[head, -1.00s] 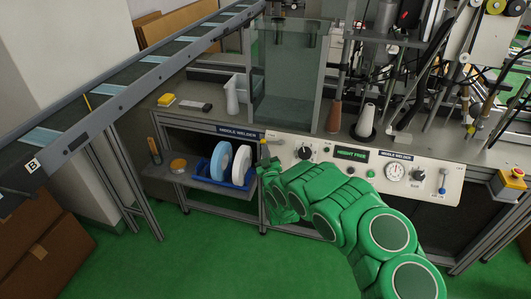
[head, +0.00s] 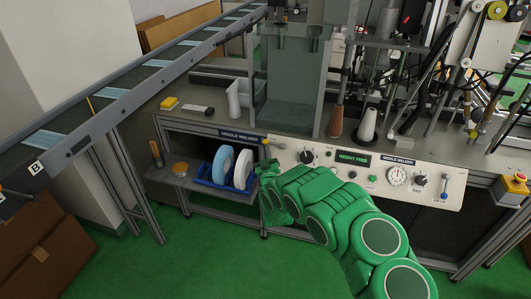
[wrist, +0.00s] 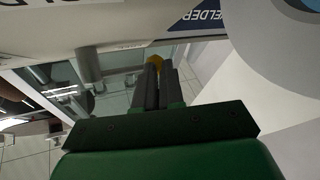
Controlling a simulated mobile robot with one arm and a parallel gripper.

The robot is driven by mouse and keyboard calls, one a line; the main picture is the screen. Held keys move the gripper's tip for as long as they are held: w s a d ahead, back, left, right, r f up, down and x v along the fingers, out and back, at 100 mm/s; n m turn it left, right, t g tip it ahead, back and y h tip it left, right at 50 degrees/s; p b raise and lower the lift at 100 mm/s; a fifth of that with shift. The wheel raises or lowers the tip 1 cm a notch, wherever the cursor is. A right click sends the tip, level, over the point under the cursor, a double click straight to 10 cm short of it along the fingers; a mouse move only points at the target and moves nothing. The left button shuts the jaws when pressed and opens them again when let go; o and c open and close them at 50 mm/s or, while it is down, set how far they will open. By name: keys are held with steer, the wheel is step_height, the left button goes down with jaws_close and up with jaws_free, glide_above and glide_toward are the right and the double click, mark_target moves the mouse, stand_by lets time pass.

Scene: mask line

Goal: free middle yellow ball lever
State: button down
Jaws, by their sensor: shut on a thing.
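The middle welder's control panel (head: 330,158) fills the front of the bench, with a lit green display (head: 353,158) that seems to read "HEIGHT FREE". A small lever with a yellow ball (head: 265,142) sits at the panel's left end. In the wrist view the yellow ball (wrist: 155,60) shows at the tips of my gripper (wrist: 156,72), whose dark fingers are close together around it. In the head view my green arm comes from the lower right and largely hides the fingers and the lever's lower part.
Blue and white reels (head: 233,166) stand in a blue tray on a shelf left of my gripper. A clear guard box (head: 292,85) stands above the panel. The green floor is clear.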

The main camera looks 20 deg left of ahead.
steer(key=shift+w+d+r, duration=0.15)
steer(key=shift+w+r, duration=0.15)
steer(key=shift+r, duration=0.3)
steer(key=a+f+v, duration=0.1)
steer(key=a+v, duration=0.1)
steer(key=v, duration=1.2)
steer(key=shift+s+f, duration=0.35)
steer(key=shift+s, duration=0.1)
steer(key=shift+d, duration=0.15)
